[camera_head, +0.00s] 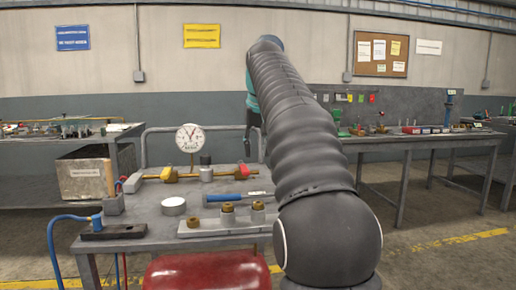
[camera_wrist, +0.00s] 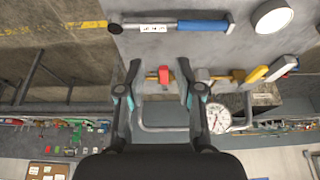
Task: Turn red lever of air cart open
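The air cart (camera_head: 140,212) has a grey top carrying a brass pipe with valves and a white pressure gauge (camera_head: 189,138). The gauge also shows in the wrist view (camera_wrist: 217,120). The red lever (camera_wrist: 165,74) sits on the pipe, seen between my fingers in the wrist view. It shows small at the pipe's right end in the head view (camera_head: 245,170). A yellow lever (camera_wrist: 256,74) is on the same pipe, on the gauge side. My gripper (camera_wrist: 159,66) is open and empty, fingers either side of the red lever in the picture. Contact cannot be told.
A blue-handled tool (camera_head: 236,197), a round white tin (camera_head: 173,206) and a block with brass fittings (camera_head: 228,226) lie on the cart top. A red tank (camera_head: 207,271) is below. A hoop rail runs behind the pipe. Workbenches stand behind left and right.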

